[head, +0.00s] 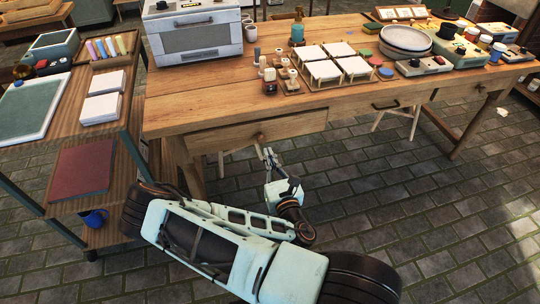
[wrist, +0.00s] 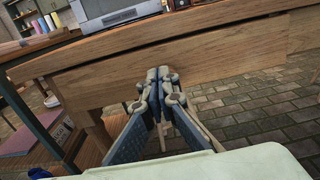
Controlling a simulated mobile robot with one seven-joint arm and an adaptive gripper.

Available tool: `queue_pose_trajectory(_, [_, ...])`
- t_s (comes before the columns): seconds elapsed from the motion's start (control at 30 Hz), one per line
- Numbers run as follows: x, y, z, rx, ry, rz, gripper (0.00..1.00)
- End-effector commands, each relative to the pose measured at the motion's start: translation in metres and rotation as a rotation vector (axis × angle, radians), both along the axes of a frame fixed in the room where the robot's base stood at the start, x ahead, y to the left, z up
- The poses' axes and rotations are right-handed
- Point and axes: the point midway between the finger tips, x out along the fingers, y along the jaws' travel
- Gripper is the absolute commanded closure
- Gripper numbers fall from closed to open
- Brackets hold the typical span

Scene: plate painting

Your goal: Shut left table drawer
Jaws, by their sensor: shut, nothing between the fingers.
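The left table drawer (head: 225,138) has a plain wooden front under the left part of the table's front edge. A small round knob (head: 260,137) sits near the middle of that front. The drawer front (wrist: 225,52) fills the upper middle of the wrist view; how far it stands out from the table is hard to tell. My gripper (head: 268,152) is shut and empty, just in front of and slightly below the knob in the head view. In the wrist view my gripper (wrist: 163,75) has its fingertips together over the drawer front. They hide the knob there, and contact cannot be told.
The wooden table (head: 205,97) carries a white oven (head: 195,38), bottles, white tiles and plates. A shelf unit (head: 122,118) stands close on the left. The paved floor (head: 400,200) is clear at right.

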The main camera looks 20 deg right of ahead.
Motion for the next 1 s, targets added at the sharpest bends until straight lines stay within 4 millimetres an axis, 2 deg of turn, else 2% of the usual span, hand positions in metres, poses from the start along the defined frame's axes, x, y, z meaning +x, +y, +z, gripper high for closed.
queue_pose_trajectory(0.1, [0.028,0.000,0.001,0.004,-0.004,-0.001,1.00])
queue_pose_trajectory(0.3, [0.070,0.000,0.000,0.005,-0.002,-0.001,1.00])
queue_pose_trajectory(0.5, [0.098,0.000,-0.001,0.005,0.000,-0.001,1.00])
queue_pose_trajectory(0.7, [0.109,-0.001,-0.001,0.002,0.002,-0.002,1.00])
queue_pose_trajectory(1.0, [0.110,0.000,-0.001,0.002,0.002,-0.002,1.00])
